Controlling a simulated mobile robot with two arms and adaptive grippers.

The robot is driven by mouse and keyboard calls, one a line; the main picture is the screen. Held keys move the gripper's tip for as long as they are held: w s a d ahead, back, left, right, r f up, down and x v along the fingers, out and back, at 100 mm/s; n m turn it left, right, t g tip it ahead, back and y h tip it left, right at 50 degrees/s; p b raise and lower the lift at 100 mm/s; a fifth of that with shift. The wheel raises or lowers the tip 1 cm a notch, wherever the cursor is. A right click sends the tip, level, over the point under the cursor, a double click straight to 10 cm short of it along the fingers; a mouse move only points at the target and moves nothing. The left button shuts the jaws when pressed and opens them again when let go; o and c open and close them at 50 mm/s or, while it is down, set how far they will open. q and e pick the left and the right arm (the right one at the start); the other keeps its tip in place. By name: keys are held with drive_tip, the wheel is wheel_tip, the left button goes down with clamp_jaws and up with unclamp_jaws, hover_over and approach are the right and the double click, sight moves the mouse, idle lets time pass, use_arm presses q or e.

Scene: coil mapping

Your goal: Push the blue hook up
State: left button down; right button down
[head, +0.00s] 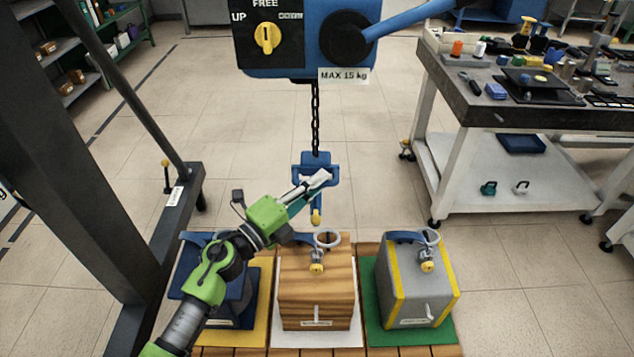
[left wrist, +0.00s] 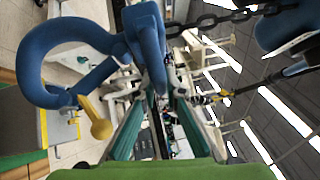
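The blue hook (head: 316,158) hangs on a chain under the hoist, above the middle wooden block. Its lower part has a yellow tip. My left gripper (head: 318,181) reaches in from the lower left, and its fingertips overlap the hook's lower part in the head view. In the left wrist view the hook (left wrist: 48,48) is large and close on the left, with its yellow latch (left wrist: 95,120) below. The two fingers (left wrist: 158,110) stand apart there, with the hook's blue body just beyond their tips. Contact cannot be told. My right gripper is not in view.
The blue hoist box (head: 300,52) with a yellow knob hangs above, its chain (head: 316,118) running down. Below stand a wooden block (head: 316,292), a grey block (head: 420,285) and a dark blue block (head: 238,300). A cluttered workbench (head: 500,115) stands right. A dark post stands left.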

use_arm(q)
wheel_tip(320, 180, up, 17)
drive_tip(key=p, duration=1.7)
drive_tip(key=shift+r, duration=0.2)
drive_tip(key=c, duration=2.1)
unclamp_jaws()
drive_tip(key=shift+f, duration=0.1)
drive_tip(key=v, duration=1.2)
drive_tip(key=shift+a, duration=0.1)
